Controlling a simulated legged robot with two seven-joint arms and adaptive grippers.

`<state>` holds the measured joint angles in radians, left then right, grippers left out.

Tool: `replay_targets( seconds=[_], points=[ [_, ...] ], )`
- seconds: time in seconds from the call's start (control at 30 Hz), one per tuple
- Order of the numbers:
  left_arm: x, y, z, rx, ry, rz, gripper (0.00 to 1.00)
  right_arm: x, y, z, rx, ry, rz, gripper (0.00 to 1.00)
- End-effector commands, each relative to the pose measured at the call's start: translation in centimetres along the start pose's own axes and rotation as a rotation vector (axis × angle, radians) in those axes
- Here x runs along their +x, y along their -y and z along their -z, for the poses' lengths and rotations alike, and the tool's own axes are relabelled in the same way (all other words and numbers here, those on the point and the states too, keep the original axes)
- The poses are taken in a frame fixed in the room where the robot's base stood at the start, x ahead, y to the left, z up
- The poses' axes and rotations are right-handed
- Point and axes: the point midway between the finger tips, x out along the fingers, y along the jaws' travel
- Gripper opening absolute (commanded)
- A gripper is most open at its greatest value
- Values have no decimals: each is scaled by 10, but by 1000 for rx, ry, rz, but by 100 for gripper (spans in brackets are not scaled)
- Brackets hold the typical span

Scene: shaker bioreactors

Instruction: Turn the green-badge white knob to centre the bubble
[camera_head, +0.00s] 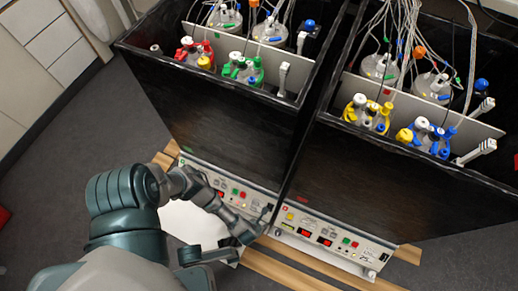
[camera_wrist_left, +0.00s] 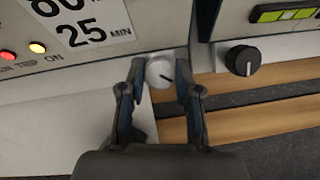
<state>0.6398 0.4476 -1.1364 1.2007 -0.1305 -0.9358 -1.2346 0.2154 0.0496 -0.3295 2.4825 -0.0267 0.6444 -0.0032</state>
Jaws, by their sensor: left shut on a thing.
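In the head view, my left gripper (camera_head: 254,230) is at the front corner of the left panel (camera_head: 237,190), and the knob is hidden there. A yellow-green strip in a black frame (camera_wrist_left: 285,12), which looks like a level vial, is on the neighbouring panel; its bubble cannot be made out. I cannot see a green badge by the knob. My right gripper is not in view.
A black knob (camera_wrist_left: 243,58) is on the neighbouring panel, close to the right finger. The right panel (camera_head: 335,240) has lit displays and buttons. Tall black boxes (camera_head: 225,115) with bottles stand behind the panels. Wooden strips (camera_head: 290,278) run along the front.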

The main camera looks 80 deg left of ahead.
Motion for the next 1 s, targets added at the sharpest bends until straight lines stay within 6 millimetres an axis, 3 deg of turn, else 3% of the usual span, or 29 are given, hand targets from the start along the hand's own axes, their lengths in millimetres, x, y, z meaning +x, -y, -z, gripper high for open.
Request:
replay_targets(
  seconds=[1.0],
  points=[
    [1,4,0,-699,-1,-289,0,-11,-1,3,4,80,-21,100]
  ],
)
